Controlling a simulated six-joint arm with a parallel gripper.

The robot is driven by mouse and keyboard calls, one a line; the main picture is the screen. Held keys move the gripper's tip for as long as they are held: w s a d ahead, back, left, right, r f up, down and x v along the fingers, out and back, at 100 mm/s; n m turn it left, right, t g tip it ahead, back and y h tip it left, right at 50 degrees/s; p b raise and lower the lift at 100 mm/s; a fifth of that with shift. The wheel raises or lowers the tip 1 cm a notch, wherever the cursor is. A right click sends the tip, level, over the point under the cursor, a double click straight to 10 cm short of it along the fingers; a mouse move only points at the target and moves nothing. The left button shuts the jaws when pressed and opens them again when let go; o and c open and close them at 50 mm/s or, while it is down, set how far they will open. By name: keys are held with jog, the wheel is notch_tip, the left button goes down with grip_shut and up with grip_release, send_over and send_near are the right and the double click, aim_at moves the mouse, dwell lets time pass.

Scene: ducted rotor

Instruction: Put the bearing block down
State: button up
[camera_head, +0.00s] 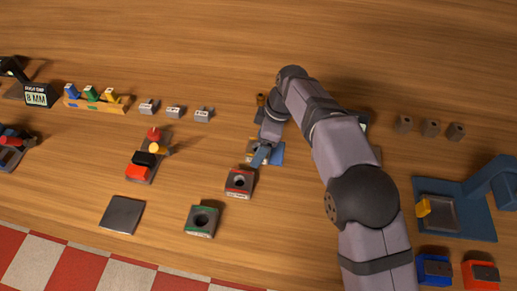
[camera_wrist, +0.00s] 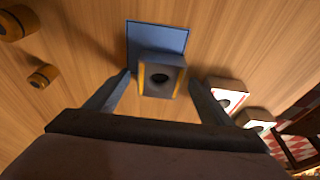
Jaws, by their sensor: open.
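The bearing block (camera_wrist: 160,76), grey with yellow edge stripes and a dark round hole, lies between the fingers of my gripper (camera_wrist: 160,84) in the wrist view. The fingers are open, one on each side of it. The block overlaps the near edge of a blue square pad (camera_wrist: 157,37); I cannot tell whether it rests on it or touches either finger. In the head view my gripper (camera_head: 263,156) is low over the blue pad (camera_head: 279,154) and largely covers the block.
A red-topped block (camera_head: 239,183) and a green-topped block (camera_head: 202,221) with holes stand to the lower left. A dark square plate (camera_head: 122,215) lies further left. A blue press-like fixture (camera_head: 463,210) stands at the right. Small grey blocks (camera_head: 175,112) sit behind, left. Bare wood lies between.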

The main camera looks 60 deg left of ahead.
jog(key=c, duration=1.4)
jog(key=shift+r, duration=0.2)
notch_tip(320, 180, up, 10)
jog(key=shift+f, duration=0.15)
